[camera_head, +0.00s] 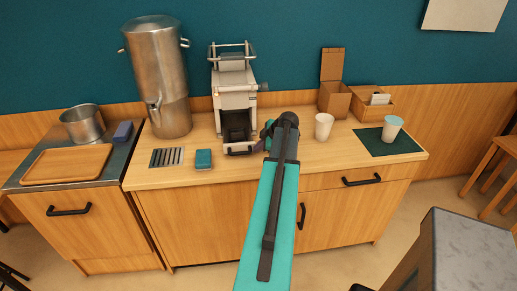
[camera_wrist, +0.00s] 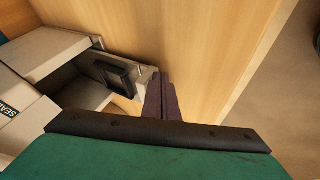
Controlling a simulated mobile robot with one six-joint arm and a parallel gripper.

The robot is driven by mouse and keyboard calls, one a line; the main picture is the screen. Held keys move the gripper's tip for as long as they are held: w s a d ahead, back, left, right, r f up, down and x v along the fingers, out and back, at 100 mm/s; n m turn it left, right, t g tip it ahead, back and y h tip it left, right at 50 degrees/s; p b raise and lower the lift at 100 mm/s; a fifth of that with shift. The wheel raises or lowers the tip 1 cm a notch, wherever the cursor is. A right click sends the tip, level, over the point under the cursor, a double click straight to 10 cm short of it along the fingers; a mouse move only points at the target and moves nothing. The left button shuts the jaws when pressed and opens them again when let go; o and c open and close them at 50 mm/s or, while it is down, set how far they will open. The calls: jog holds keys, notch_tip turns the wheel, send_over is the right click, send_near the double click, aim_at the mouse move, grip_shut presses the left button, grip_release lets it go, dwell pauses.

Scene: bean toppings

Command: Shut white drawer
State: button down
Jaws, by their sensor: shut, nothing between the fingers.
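The white drawer (camera_wrist: 138,79) belongs to the grey-white machine (camera_head: 235,97) on the counter and stands pulled out at its base. Its front carries a black handle, which shows in the head view (camera_head: 239,151) and the wrist view (camera_wrist: 114,74). My gripper (camera_head: 259,146) is shut and empty, just right of the drawer front in the head view. In the wrist view its dark fingers (camera_wrist: 163,97) lie beside the end of the drawer front. I cannot tell whether they touch it. My arm hides part of the counter to the right.
A steel urn (camera_head: 158,80) stands left of the machine, with a blue-green sponge (camera_head: 203,159) and a drain grate (camera_head: 167,157) in front. A white cup (camera_head: 323,126), a cardboard box (camera_head: 335,100) and a second cup (camera_head: 392,128) on a green mat (camera_head: 375,146) stand right.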

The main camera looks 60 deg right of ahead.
jog(key=shift+w+d+f+b, duration=0.15)
jog(key=shift+w+d+b, duration=0.65)
jog(key=shift+d, duration=0.4)
jog(key=b, duration=0.4)
send_near(250, 133)
jog(key=shift+s+a+f+x, duration=0.1)
jog(key=shift+a+x, duration=0.05)
jog(key=shift+x, duration=0.7)
jog(key=shift+s+a+f+x, duration=0.1)
jog(key=shift+x, duration=0.7)
jog(key=shift+s+a+f+x, duration=0.1)
jog(key=shift+a+x, duration=0.05)
jog(key=shift+x, duration=0.7)
jog(key=shift+w+d+r, duration=0.15)
jog(key=shift+w+d, duration=0.15)
jog(key=shift+d, duration=0.05)
jog(key=shift+r, duration=0.1)
jog(key=shift+w+d, duration=0.1)
jog(key=shift+b, duration=0.3)
